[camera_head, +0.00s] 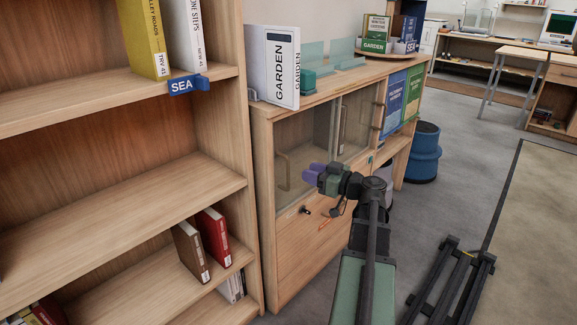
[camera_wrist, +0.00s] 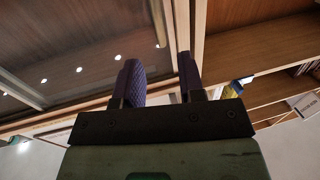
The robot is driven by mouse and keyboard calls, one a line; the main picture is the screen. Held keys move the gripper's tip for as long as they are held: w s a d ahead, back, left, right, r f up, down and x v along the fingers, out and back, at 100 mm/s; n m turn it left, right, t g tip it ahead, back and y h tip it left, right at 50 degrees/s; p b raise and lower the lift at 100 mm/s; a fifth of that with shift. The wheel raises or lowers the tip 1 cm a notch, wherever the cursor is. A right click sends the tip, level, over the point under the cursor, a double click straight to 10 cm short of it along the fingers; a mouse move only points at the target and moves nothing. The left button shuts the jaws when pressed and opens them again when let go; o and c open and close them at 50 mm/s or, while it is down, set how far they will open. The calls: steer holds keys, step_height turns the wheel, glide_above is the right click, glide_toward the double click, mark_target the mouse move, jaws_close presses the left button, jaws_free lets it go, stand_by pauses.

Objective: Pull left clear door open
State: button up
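The left clear door (camera_head: 308,136) is a glass panel in the upper front of a light-wood cabinet (camera_head: 292,262). It looks shut, with a curved wooden handle (camera_head: 283,171) on its left side. My gripper (camera_head: 307,174) has purple fingers and is in front of this door, to the right of the handle and seemingly apart from it. In the wrist view, the fingers of my gripper (camera_wrist: 160,75) stand apart with nothing clearly held between them. A glass pane (camera_wrist: 75,50) with reflected lights fills the left of that view.
The right clear door (camera_head: 356,122) has its own handle. A tall bookshelf (camera_head: 222,130) stands close on the left. A white GARDEN book (camera_head: 272,68) stands on the cabinet top. A blue bin (camera_head: 424,155) is beyond the cabinet's right end.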

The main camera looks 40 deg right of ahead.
steer(key=x, duration=0.8)
steer(key=shift+w, duration=0.25)
jaws_close()
